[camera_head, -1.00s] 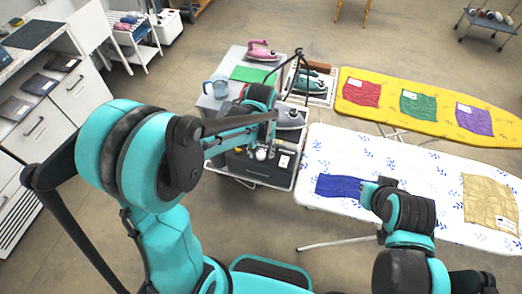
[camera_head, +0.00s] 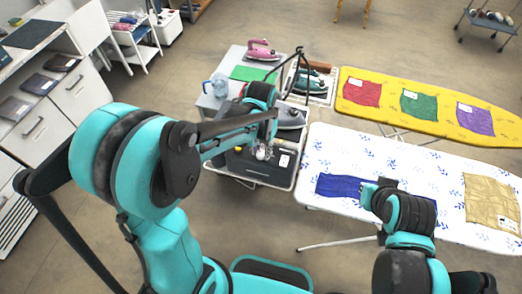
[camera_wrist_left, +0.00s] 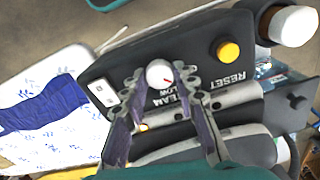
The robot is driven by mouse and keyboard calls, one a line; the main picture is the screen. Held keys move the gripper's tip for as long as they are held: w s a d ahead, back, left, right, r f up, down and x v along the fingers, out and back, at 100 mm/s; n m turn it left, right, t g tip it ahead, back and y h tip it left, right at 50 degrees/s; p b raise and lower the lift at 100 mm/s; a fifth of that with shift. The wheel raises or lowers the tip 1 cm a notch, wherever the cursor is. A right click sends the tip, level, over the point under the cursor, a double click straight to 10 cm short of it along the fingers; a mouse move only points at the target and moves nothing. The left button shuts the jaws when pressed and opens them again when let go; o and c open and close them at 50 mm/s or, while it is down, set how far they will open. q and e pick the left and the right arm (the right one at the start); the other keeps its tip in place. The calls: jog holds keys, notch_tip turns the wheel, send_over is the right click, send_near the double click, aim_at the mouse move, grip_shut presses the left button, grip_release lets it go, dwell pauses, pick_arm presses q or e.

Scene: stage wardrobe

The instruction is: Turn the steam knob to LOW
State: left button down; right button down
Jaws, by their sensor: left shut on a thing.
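The white steam knob (camera_wrist_left: 160,73) sits on a dark control box (camera_head: 270,170) with "STEAM" and "LOW" lettering, upside down in the left wrist view. Its red mark points down and right in that view, near the "LOW" lettering. My left gripper (camera_wrist_left: 162,76) is shut on the knob, with a finger on each side. In the head view, the left gripper (camera_head: 262,148) is over the box and its fingertips are hard to make out.
Irons (camera_head: 290,118) stand behind the box. The white ironing board (camera_head: 330,150) and yellow ironing board (camera_head: 390,82) lie to the right, holding cloths.

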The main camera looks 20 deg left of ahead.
aim_at(261, 153)
pick_arm(q)
jog(key=m, duration=0.4)
jog(key=shift+m+b, duration=0.3)
jog(key=shift+b, duration=0.05)
jog(key=shift+m, duration=2.3)
jog(key=c, duration=1.2)
grip_release()
notch_tip(261, 153, up, 12)
